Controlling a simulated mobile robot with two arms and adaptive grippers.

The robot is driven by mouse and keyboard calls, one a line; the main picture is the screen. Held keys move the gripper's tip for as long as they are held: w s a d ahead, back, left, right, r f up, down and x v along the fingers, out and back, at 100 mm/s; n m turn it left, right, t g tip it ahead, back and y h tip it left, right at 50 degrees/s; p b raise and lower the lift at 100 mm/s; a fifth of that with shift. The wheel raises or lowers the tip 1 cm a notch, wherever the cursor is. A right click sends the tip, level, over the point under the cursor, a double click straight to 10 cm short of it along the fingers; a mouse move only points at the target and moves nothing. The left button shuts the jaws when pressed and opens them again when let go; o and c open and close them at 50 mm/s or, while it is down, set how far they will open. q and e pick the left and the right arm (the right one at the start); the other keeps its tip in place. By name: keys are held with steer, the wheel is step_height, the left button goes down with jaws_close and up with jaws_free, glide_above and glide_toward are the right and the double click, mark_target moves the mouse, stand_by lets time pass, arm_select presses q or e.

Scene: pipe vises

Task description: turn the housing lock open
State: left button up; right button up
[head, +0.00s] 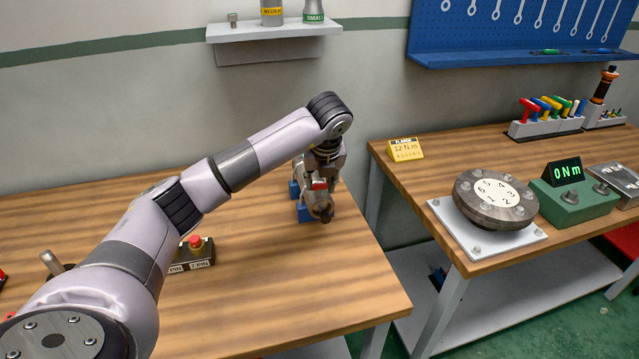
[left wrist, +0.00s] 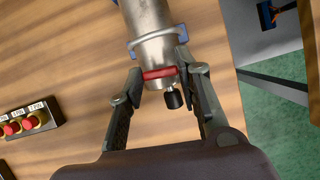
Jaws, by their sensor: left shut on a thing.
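The metal housing (left wrist: 152,35) is a grey cylinder held in a blue cradle (left wrist: 183,33) in the left wrist view. A red bar, which I take to be the housing lock (left wrist: 159,72), crosses its near end, and a black knob (left wrist: 173,98) sticks out below it. My left gripper (left wrist: 163,78) has one finger at each end of the red bar and is shut on it. In the head view my left gripper (head: 321,178) reaches down over the blue cradle (head: 305,213) and hides most of the housing. My right gripper is not in view.
A box with red buttons (head: 196,250) stands on the left table (head: 270,300), left of the cradle. A gap separates this table from the right one, which holds a round numbered flange (head: 495,199) and a green torque display (head: 573,202). The table's front right is clear.

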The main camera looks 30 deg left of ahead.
arm_select(q)
steer(key=shift+n+g, duration=0.3)
steer(key=shift+n, duration=0.4)
steer(key=o, duration=1.1)
steer(key=shift+o, duration=0.2)
steer(key=shift+r, duration=0.1)
steer(key=v, duration=1.2)
steer(key=shift+d, duration=0.2)
